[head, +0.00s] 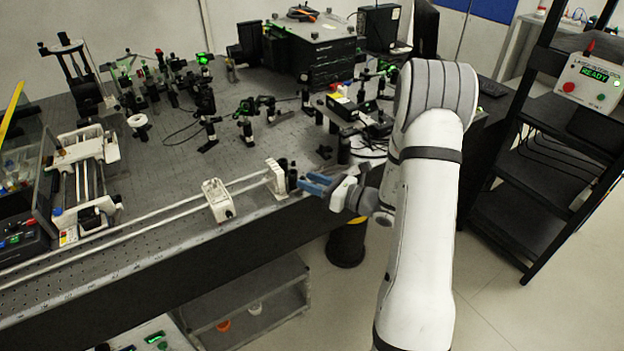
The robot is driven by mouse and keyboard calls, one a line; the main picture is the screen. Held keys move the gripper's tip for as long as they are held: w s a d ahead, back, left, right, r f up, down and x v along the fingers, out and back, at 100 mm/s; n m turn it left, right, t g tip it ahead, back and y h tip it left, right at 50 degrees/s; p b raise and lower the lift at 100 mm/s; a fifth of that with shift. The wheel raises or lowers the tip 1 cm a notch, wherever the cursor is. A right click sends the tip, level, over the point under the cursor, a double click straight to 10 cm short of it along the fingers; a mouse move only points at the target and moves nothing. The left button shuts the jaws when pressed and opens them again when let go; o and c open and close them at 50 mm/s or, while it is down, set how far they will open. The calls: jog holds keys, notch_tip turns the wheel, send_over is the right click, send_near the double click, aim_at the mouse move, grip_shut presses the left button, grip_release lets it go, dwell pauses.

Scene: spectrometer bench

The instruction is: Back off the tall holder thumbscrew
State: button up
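My gripper (308,184), with blue fingers, reaches in from the right at the front edge of the bench. Its fingertips point left, close to a short dark upright cylinder (292,177) beside the white end block (276,178) of a rail. This cylinder may be a holder, but I cannot tell whether it is the tall one. The thumbscrew is too small to make out or is hidden by the fingers. I cannot tell whether the fingers touch anything or how far apart they are.
A white rail (150,214) with a white carriage (220,200) runs along the bench's front edge. Several black optics mounts stand behind on the perforated bench top (165,185). A black box (312,45) stands at the back. A dark shelf rack (530,170) stands right; floor between is open.

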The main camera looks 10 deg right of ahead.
jog(key=shift+w+a, duration=0.15)
jog(key=shift+a, duration=0.05)
grip_shut()
jog(key=shift+d, duration=0.15)
jog(key=shift+b, duration=0.4)
